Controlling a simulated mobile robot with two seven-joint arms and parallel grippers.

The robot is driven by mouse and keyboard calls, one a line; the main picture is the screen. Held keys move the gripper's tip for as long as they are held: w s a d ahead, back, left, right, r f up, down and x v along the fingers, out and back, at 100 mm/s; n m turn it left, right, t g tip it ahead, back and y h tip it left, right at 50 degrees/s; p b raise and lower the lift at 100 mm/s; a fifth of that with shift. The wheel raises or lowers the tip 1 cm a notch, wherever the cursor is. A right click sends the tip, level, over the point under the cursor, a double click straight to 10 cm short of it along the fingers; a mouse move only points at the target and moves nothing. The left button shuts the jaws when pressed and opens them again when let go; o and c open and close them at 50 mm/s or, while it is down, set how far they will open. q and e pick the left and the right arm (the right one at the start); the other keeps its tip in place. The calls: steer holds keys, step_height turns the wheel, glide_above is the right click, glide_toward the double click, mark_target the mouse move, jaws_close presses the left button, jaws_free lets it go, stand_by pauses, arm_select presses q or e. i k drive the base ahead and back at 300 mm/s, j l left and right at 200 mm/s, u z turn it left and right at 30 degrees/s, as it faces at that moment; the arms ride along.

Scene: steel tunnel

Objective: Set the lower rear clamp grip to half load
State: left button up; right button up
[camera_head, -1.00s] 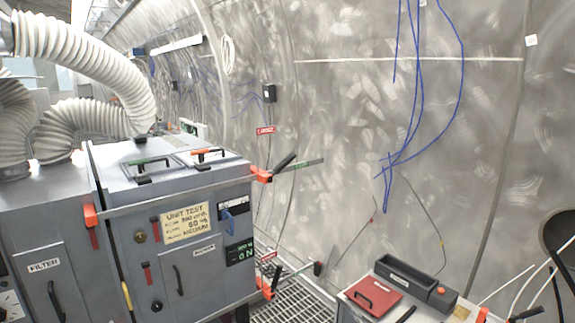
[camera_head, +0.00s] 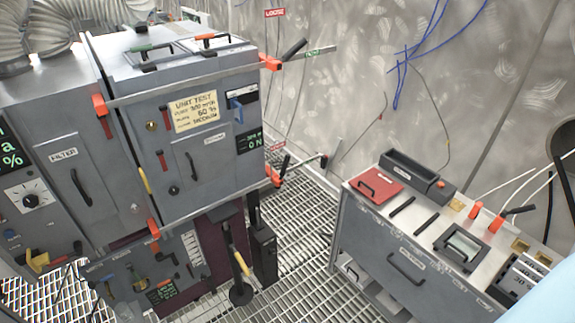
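A lower orange clamp (camera_head: 274,176) sits on the lower right corner of the grey cabinet (camera_head: 185,122) labelled "UNIT TEST". It has a black handle (camera_head: 285,166) standing up and a bar reaching right to a dark end (camera_head: 323,160). A red tag (camera_head: 277,147) is above it; its text is too small to read. An upper orange clamp (camera_head: 270,63) sits on the upper right corner, with a tilted black handle (camera_head: 293,48), a bar with a green tag (camera_head: 318,52), and a red "LOOSE" tag (camera_head: 275,13) above. Neither gripper shows.
A grey workbench (camera_head: 370,225) at right carries a red case (camera_head: 380,183), a dark tray (camera_head: 415,172) and a small device (camera_head: 462,246). A black post (camera_head: 263,245) stands below the cabinet. White hoses (camera_head: 60,25) are upper left.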

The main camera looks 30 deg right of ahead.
mark_target(288, 157)
steer(key=i+l, duration=0.45)
steer(key=i, duration=0.15)
steer(key=i+l, duration=0.5)
steer(key=i, duration=0.1)
